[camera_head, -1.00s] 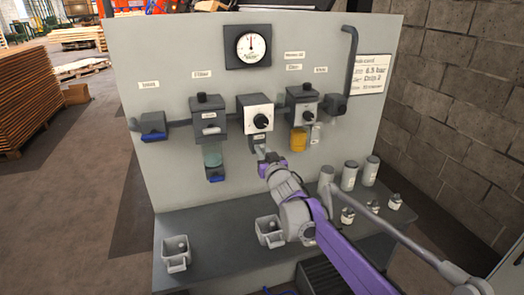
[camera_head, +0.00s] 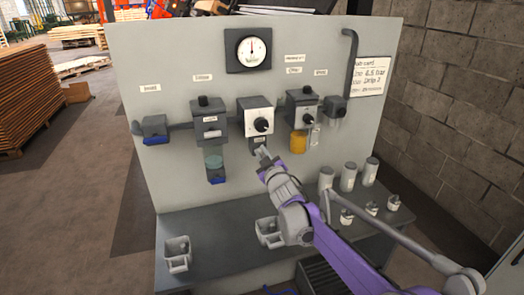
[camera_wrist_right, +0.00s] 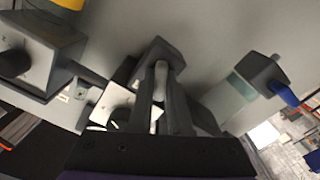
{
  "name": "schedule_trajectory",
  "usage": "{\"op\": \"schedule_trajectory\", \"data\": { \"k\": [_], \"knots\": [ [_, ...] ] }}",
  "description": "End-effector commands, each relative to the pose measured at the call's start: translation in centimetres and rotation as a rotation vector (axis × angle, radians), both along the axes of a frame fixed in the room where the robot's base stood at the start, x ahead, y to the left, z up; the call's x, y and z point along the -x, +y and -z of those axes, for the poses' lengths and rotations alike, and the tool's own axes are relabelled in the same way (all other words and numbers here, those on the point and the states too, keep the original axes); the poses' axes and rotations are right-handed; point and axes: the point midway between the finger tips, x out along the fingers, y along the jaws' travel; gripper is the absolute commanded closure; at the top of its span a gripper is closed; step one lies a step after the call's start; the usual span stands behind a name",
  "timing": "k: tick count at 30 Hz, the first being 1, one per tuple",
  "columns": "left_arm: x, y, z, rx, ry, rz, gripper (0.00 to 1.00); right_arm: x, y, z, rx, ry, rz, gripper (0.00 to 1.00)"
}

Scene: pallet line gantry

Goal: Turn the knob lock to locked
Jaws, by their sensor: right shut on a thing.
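A small dark box (camera_head: 257,141) with a pale label hangs under the white-faced middle unit (camera_head: 256,116) on the grey panel. My right gripper (camera_head: 262,155) reaches up to it from below. In the right wrist view, the same box (camera_wrist_right: 157,52) has a pale grey knob (camera_wrist_right: 161,78) sticking out, and my right gripper (camera_wrist_right: 160,92) is shut on that knob. The fingers hide the knob's sides, and I cannot read its setting. The middle unit's black round knob (camera_head: 261,124) stands free above the gripper. My left gripper is out of view.
A teal bowl unit (camera_head: 214,160) hangs left of the gripper and a yellow bowl (camera_head: 298,142) right of it. A gauge (camera_head: 252,49) sits above. The bench below carries grey cups (camera_head: 177,256) and several canisters (camera_head: 348,176).

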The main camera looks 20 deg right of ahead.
Motion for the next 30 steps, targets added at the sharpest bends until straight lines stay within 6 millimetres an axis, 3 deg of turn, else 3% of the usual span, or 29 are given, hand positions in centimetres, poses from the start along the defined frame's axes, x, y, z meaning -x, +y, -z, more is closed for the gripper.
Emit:
{"op": "schedule_trajectory", "data": {
  "k": [30],
  "knots": [
    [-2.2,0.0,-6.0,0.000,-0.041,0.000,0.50,0.0,0.2,0.1,0.895,-0.031,0.001,1.00]
  ]
}}
